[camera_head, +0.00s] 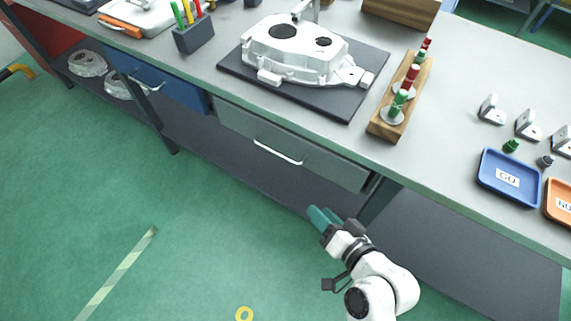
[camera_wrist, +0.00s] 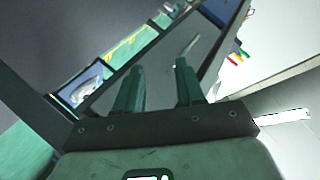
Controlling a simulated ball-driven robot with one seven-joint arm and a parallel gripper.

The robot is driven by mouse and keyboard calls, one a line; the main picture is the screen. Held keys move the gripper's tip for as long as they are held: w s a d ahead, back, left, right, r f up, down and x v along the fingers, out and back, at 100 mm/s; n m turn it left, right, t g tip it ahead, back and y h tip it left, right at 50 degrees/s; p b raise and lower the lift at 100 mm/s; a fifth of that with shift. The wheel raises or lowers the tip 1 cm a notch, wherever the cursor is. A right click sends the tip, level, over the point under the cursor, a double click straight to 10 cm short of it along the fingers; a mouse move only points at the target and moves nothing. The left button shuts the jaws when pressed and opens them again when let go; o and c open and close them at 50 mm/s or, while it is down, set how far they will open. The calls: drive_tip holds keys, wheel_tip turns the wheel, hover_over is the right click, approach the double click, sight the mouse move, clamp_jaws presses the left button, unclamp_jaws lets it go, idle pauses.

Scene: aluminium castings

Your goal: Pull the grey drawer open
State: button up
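The grey drawer (camera_head: 325,163) is under the workbench, right of the blue drawer, and its front looks flush with the bench. Its pale bar handle (camera_head: 278,152) runs across the front. In the wrist view, the handle (camera_wrist: 187,46) shows beyond my fingertips on the grey drawer front (camera_wrist: 160,57). My gripper (camera_head: 320,216) has green fingers and is below and to the right of the handle, apart from it. In the wrist view, the two fingers of my gripper (camera_wrist: 160,72) stand apart with nothing between them.
The blue drawer (camera_head: 185,92) adjoins on the left. A bench leg (camera_head: 376,203) stands near my gripper. The lower shelf (camera_head: 235,160) runs beneath the drawers. The bench top carries a casting (camera_head: 290,50) on a dark mat and a wooden rack (camera_head: 385,120).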

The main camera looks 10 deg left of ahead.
drive_tip(key=w+a+f+m+t+b, duration=0.25)
drive_tip(key=a+m+t+b, duration=0.25)
drive_tip(key=a+m+t, duration=0.4)
drive_tip(key=w+a+r+m+g, duration=0.1)
drive_tip(key=w+a, duration=0.4)
drive_tip(key=w, duration=0.5)
drive_tip(key=shift+w+r, duration=0.2)
drive_tip(key=shift+r, duration=0.3)
drive_tip(key=shift+d, duration=0.1)
clamp_jaws()
